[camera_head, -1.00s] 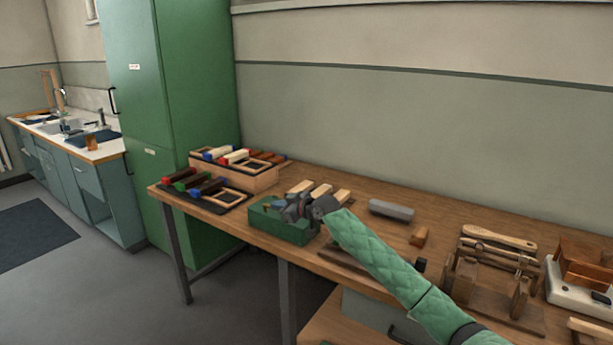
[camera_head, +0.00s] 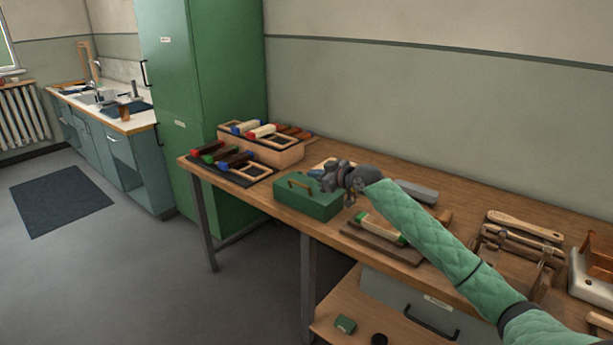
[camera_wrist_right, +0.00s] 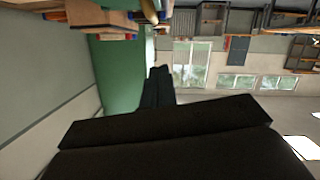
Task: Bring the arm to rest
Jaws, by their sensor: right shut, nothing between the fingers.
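My right arm, in a green quilted sleeve, reaches in from the lower right of the head view. Its gripper (camera_head: 347,192) is above the workbench (camera_head: 290,222), just right of the green box (camera_head: 318,203). The gripper is shut and empty. In the right wrist view its dark fingers (camera_wrist_right: 158,88) are together and point toward the green cabinet (camera_wrist_right: 120,75). A brush-like piece with a green part (camera_head: 380,228) lies on a wooden board below my forearm. My left gripper does not show in any view.
Racks with coloured-end handles (camera_head: 245,165) stand at the bench's left end. A grey block (camera_head: 418,192), a wooden clamp fixture (camera_head: 520,245) and a white-based tool (camera_head: 592,272) stand to the right. A shelf (camera_head: 330,322) sits below.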

